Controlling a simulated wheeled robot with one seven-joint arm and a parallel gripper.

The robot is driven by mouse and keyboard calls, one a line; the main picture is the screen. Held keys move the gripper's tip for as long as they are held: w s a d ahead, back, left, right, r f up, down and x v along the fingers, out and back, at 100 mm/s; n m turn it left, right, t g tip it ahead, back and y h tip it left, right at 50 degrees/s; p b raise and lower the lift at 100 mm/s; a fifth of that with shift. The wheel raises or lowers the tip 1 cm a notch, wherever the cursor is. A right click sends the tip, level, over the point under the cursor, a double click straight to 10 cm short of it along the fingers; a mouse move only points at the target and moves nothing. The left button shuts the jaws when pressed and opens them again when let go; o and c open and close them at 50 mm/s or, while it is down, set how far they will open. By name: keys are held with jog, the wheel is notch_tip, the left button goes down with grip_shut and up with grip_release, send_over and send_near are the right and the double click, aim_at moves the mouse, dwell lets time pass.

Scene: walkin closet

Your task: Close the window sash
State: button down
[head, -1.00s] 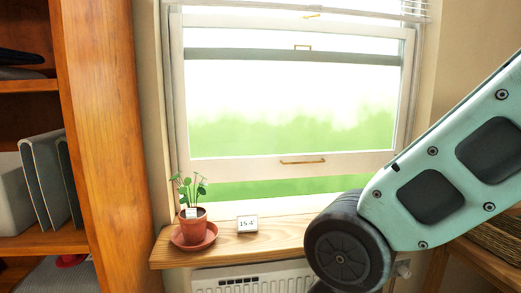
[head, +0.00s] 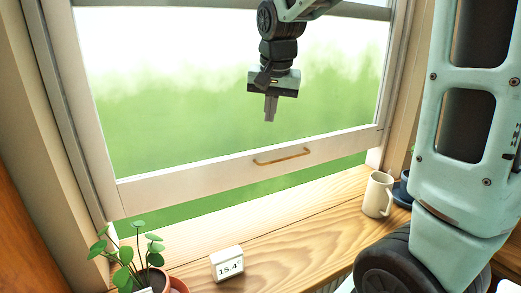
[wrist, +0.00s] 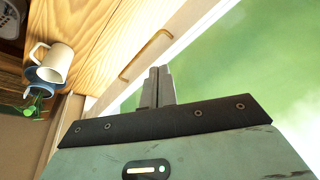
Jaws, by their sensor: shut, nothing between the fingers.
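The white window sash (head: 225,180) is raised, with a gap showing green between its bottom rail and the wooden sill (head: 250,235). A brass handle (head: 282,156) is on the bottom rail; the handle also shows in the wrist view (wrist: 146,55). My gripper (head: 270,118) points down in front of the glass, above the handle in the head view and apart from it. In the wrist view my gripper's fingers (wrist: 157,72) are together and empty, beside the handle and bottom rail.
The sill between display and mug is clear.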

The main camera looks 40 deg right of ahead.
jog(key=a+p+x, duration=0.1)
jog(key=p+x, duration=0.1)
jog(key=x, duration=1.1)
jog(key=shift+a+f, duration=0.2)
jog(key=shift+f, duration=0.1)
